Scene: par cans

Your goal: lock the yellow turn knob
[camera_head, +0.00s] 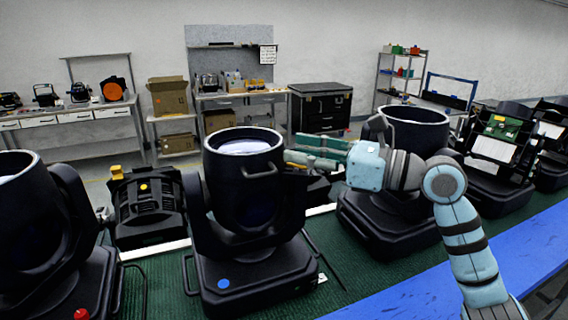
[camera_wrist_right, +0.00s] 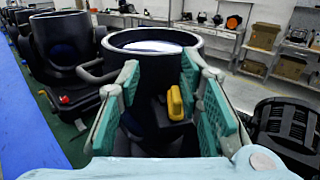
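The yellow turn knob (camera_wrist_right: 175,103) is on the side of the middle black par can (camera_head: 240,190). In the right wrist view it shows upright between my open fingers, closer to the right one. In the head view a yellow bit, likely this knob (camera_head: 290,166), shows beside the can, partly hidden by my right gripper (camera_head: 296,149). My right gripper comes in from the right with its green finger pads apart. In the wrist view its fingers (camera_wrist_right: 160,75) reach toward the can, with no clear contact with the knob. My left gripper is not in view.
Another par can (camera_head: 20,210) stands at the left and one (camera_head: 415,130) at the right, behind my right arm. A black fixture (camera_head: 148,208) with a yellow part is left of the middle can. The blue table edge (camera_head: 440,290) is clear in front.

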